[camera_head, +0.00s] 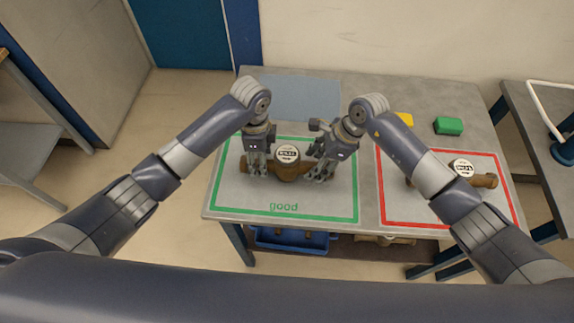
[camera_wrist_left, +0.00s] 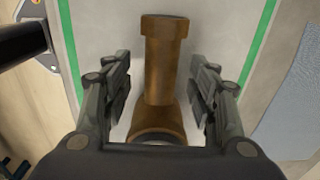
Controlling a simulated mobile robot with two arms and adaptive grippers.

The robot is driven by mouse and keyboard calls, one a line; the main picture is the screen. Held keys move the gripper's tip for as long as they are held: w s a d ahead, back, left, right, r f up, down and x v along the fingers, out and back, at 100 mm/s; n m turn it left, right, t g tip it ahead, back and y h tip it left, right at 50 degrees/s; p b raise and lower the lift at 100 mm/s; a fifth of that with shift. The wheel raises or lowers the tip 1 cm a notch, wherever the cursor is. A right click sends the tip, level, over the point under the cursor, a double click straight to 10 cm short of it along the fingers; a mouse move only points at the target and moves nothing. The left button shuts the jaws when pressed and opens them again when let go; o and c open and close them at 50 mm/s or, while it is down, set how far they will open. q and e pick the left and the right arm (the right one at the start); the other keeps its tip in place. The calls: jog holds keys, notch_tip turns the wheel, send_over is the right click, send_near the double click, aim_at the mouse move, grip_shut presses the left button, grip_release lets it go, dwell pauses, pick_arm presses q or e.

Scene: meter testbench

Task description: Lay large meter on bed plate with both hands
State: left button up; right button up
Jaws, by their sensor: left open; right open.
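A large brown meter (camera_head: 287,166) with a round white dial lies inside the green "good" outline on the table. My left gripper (camera_head: 258,172) is at its left end. In the left wrist view the meter's brown pipe (camera_wrist_left: 163,75) runs between the fingers of my left gripper (camera_wrist_left: 163,100), which is open with a gap on both sides. My right gripper (camera_head: 319,176) is open at the meter's right end; its fingers partly hide that end. A grey-blue plate (camera_head: 301,97), perhaps the bed plate, lies flat and bare behind the green outline.
A second brown meter (camera_head: 462,169) lies inside the red outline on the right, partly behind my right arm. A green block (camera_head: 448,125) and a yellow item (camera_head: 404,119) are near the back. A blue bin (camera_head: 290,240) sits below the table. Another table (camera_head: 540,125) stands at right.

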pick_arm(q)
jog(key=shift+w+f, duration=0.1)
jog(key=shift+f, duration=1.55)
pick_arm(e)
jog(key=shift+x, duration=1.6)
pick_arm(q)
grip_shut()
pick_arm(e)
grip_shut()
pick_arm(q)
jog(key=shift+w+r, duration=0.1)
jog(key=shift+r, duration=0.15)
pick_arm(e)
jog(key=shift+w+r, duration=0.2)
jog(key=shift+r, duration=0.05)
